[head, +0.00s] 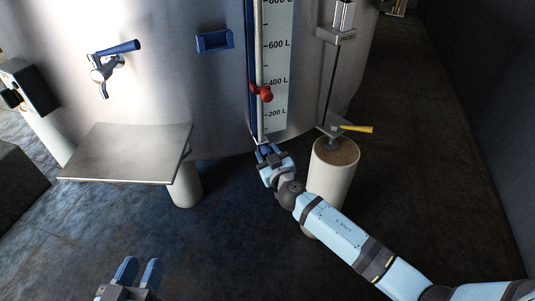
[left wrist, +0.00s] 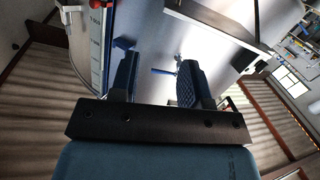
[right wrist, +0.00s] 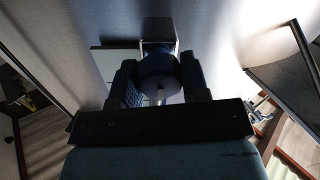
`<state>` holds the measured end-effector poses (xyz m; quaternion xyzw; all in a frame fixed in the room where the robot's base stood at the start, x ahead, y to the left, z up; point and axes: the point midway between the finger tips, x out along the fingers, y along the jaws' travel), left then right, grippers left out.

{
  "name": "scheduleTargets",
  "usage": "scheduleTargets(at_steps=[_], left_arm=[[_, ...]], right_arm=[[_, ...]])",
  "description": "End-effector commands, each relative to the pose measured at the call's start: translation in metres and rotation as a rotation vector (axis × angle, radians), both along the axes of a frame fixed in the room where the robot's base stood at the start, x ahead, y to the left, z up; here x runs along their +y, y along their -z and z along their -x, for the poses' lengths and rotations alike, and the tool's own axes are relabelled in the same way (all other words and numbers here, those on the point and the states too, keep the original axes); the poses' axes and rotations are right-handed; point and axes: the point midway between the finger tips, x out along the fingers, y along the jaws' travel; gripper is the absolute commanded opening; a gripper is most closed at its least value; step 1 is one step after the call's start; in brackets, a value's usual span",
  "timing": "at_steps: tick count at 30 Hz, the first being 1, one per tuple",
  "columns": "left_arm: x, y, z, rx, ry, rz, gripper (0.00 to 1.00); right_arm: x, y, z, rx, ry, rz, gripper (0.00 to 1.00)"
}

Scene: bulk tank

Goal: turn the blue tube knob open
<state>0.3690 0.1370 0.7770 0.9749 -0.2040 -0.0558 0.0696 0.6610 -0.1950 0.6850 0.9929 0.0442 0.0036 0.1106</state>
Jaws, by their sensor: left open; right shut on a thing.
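The blue tube knob (right wrist: 158,66) sits between the fingers of my right gripper (right wrist: 160,80) in the right wrist view. It is dark and round, and the fingers close on its sides. In the head view my right gripper (head: 268,155) is at the foot of the clear sight tube (head: 259,60), beside the litre scale (head: 277,70), and largely hides the knob. How far the knob is turned cannot be told. My left gripper (head: 138,272) is open and empty at the bottom left, away from the tank; its spread fingers show in the left wrist view (left wrist: 160,85).
A red clamp (head: 262,93) sits on the tube. A tap with a blue lever (head: 122,47) and a grey metal shelf (head: 125,152) are at left. A yellow lever (head: 355,128) is above a pale tank leg (head: 333,170), close to my right forearm. The floor in front is clear.

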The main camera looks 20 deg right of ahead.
Motion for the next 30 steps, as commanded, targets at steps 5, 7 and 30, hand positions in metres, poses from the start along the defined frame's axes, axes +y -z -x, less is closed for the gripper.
scheduleTargets(at_steps=[5, 7, 30], left_arm=[[0.0, 0.0, 0.0, -0.004, 0.0, 0.002, 0.43], [0.0, 0.0, 0.0, -0.005, 0.0, 0.002, 0.43], [0.006, 0.019, 0.004, 0.082, -0.011, -0.05, 0.43]], right_arm=[[0.001, 0.0, 0.0, -0.007, -0.001, 0.11, 0.18], [0.001, 0.0, 0.0, -0.01, 0.0, 0.168, 0.18], [0.002, 0.0, 0.0, -0.046, 0.0, 0.897, 0.18]])
